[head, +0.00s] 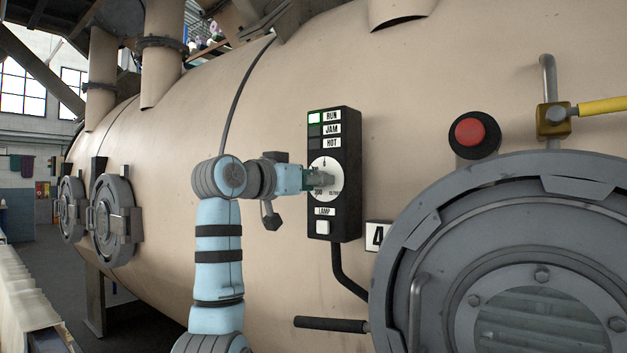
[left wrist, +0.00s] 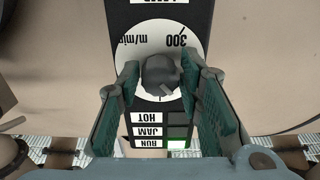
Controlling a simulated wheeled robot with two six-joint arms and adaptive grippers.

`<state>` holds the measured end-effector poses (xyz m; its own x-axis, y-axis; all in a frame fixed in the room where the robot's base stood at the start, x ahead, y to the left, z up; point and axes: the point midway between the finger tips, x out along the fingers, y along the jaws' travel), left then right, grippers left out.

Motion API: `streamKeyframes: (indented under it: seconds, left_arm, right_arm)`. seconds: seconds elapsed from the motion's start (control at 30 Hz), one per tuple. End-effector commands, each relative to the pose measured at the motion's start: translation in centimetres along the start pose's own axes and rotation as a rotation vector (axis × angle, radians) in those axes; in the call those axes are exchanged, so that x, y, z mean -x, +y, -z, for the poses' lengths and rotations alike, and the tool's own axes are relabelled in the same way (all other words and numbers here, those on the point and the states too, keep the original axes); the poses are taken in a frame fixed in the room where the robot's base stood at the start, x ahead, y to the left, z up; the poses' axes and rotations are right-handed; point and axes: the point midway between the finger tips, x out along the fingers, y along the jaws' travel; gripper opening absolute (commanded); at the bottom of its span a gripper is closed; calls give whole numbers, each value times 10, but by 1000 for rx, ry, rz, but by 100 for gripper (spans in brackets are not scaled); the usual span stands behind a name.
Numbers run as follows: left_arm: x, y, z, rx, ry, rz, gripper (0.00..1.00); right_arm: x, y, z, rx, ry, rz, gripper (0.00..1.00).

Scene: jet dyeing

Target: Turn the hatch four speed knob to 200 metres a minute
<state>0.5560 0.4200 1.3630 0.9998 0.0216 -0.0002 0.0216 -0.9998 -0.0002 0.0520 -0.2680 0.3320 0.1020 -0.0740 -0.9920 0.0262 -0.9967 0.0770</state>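The speed knob is a dark round knob (left wrist: 160,75) on a white dial (head: 322,168) of the black control box (head: 347,185), beside hatch four. In the left wrist view the dial shows upside down, with "300" and "m/min" readable. My left gripper (head: 318,180) reaches the dial from the left in the head view. In the left wrist view its two green-padded fingers (left wrist: 162,82) stand open on either side of the knob, with a small gap at least on the right. The knob's exact setting cannot be read. My right gripper is not in view.
The box has a lit green RUN lamp (head: 314,117), dark JAM and HOT lamps, and a LAMP button (head: 323,228) below.

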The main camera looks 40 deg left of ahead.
Motion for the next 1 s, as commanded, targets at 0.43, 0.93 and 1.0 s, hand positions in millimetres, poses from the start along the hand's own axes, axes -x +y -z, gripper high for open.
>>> streamKeyframes:
  seconds: [0.43, 0.93, 1.0]
  left_arm:
    - [0, 0, 0, 20, 1, 1, 0]
    - [0, 0, 0, 330, 0, 1, 0]
    - [0, 0, 0, 396, 0, 1, 0]
  right_arm:
    - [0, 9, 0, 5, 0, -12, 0]
    - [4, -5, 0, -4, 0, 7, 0]
    - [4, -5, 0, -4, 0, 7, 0]
